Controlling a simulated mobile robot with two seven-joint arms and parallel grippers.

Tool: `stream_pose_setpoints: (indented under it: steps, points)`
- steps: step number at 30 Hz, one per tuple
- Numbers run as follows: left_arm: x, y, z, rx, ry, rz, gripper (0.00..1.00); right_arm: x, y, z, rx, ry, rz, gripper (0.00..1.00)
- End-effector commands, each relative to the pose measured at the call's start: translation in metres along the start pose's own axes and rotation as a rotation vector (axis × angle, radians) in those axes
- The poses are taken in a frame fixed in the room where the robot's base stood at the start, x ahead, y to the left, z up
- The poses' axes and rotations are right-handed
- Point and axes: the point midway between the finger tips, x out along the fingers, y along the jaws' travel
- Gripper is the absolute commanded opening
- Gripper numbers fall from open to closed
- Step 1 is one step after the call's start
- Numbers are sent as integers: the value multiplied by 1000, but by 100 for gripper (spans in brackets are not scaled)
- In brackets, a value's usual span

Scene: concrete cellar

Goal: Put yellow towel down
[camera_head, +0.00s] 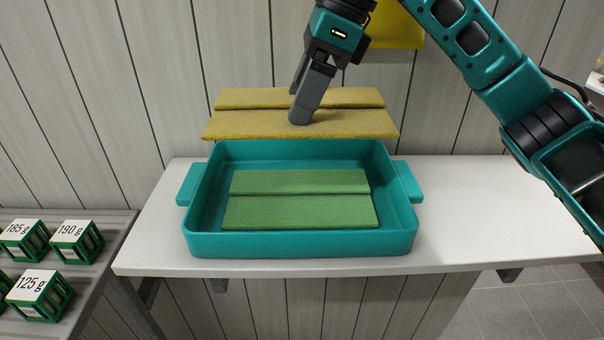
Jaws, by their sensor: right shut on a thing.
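A yellow towel (250,123), seen as two flat parallel panels, is held above the back edge of a teal tray (300,245). My right gripper (303,108) comes down from above and is shut on the yellow towel near its middle. The fingertips hide part of the towel. A green towel (300,211), also in two flat panels, lies inside the tray. The yellow towel appears apart from the tray and the green towel. My left gripper is not in the view.
The tray stands on a white shelf (500,220) against a panelled wall, with free room on the shelf to its right. At the left, a grey surface (95,290) holds several green crates with weight labels (78,240). A yellow object (398,30) is partly hidden behind my right arm.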

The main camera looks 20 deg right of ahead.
Motion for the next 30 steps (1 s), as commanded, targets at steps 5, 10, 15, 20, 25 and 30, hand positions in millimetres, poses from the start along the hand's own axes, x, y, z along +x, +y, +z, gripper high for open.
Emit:
stream_pose_setpoints:
  steps: [5,10,15,20,25,30]
  points:
    - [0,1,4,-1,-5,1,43,46,1,-20,2,1,3,41]
    - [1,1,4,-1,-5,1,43,75,0,-32,1,1,1,41]
    - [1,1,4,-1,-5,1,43,87,0,-36,2,0,-1,41]
    - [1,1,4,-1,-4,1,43,110,0,-46,2,1,2,41]
    - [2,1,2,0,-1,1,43,123,0,-51,1,-1,-2,41]
    - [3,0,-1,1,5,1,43,123,0,-51,0,-1,-2,41]
